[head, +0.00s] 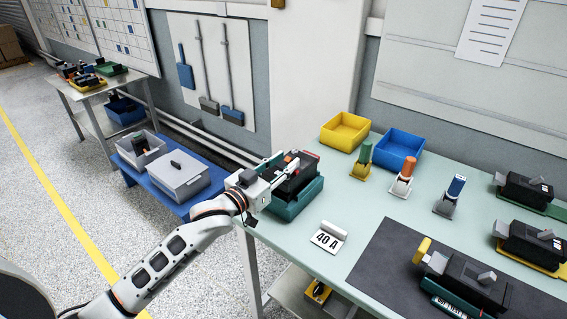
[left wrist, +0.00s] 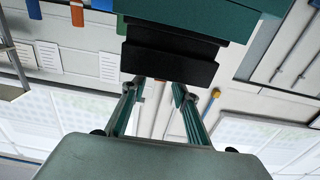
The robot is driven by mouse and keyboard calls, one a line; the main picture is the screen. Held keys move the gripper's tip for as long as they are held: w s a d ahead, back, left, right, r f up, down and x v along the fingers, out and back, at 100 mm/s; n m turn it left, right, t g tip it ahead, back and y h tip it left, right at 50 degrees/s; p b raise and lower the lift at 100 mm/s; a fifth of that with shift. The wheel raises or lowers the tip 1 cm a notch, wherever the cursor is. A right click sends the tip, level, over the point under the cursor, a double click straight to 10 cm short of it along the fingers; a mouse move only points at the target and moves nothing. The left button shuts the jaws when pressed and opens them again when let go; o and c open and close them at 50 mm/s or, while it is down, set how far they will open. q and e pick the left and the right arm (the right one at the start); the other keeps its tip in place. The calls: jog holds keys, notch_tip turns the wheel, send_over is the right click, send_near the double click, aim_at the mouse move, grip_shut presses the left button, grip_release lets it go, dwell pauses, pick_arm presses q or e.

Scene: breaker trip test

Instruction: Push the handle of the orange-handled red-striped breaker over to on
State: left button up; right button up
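A black breaker (head: 296,178) with a small orange part (head: 290,157) on top and a reddish mark at its far end sits in a teal tray (head: 297,203) at the left end of the table. It appears to be the orange-handled one; its handle position is too small to tell. My left gripper (head: 276,169) is at the left side of this breaker. In the left wrist view its two fingers (left wrist: 157,88) are apart, with a black block (left wrist: 168,62) just past the tips and teal above it. I cannot tell whether they touch. My right gripper is not in view.
Behind stand a yellow bin (head: 344,131) and a blue bin (head: 398,148). Green, orange and blue-topped pieces stand mid-table. A "40 A" sign (head: 328,237) stands in front. Another breaker (head: 463,281) lies on a dark mat (head: 385,262); more breakers (head: 524,190) line the right.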

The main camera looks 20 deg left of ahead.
pick_arm(q)
grip_shut()
